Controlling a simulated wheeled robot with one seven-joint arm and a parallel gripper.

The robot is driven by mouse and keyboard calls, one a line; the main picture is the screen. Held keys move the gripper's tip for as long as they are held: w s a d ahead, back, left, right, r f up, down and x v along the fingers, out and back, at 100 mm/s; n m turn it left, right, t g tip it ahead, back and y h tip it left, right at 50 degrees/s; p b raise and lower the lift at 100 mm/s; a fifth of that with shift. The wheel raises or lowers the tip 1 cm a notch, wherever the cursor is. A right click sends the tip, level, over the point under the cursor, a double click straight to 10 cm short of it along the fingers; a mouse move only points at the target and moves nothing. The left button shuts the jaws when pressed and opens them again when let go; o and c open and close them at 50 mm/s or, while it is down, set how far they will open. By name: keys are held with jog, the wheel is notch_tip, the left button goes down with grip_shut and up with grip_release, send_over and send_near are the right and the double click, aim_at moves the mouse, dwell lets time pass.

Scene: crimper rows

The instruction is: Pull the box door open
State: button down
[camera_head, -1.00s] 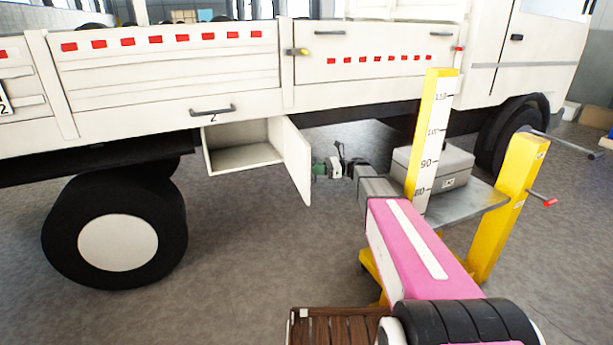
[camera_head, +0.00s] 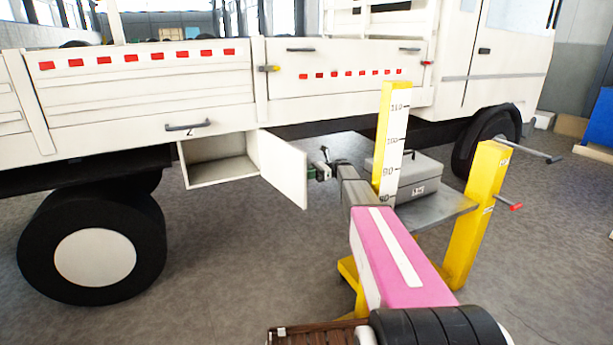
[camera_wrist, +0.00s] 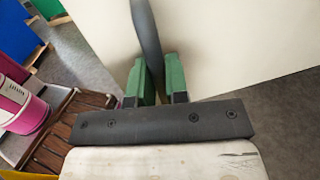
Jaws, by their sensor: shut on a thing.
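The white box door (camera_head: 284,168) hangs open from the right side of the box (camera_head: 218,168) under the truck bed, and the empty inside of the box shows. My gripper (camera_head: 315,173) is on the outer face of the door, at its right. In the wrist view the door (camera_wrist: 225,45) fills the upper right. The green fingers of my gripper (camera_wrist: 158,82) are shut on the dark handle bar (camera_wrist: 146,35) that runs up the door's face. The handle is hidden in the head view by the door and my gripper.
A yellow lift (camera_head: 470,215) with a height scale carries a grey case (camera_head: 410,180) close right of my arm. The truck's rear wheel (camera_head: 95,255) stands at left. The floor (camera_head: 230,250) before the box is clear.

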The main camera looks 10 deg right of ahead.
jog(key=shift+w+a+r, duration=0.1)
jog(key=shift+w+a, duration=0.05)
jog(key=shift+w, duration=0.15)
jog(key=c, duration=1.1)
grip_release()
jog(key=shift+s, duration=0.1)
jog(key=shift+c, duration=0.2)
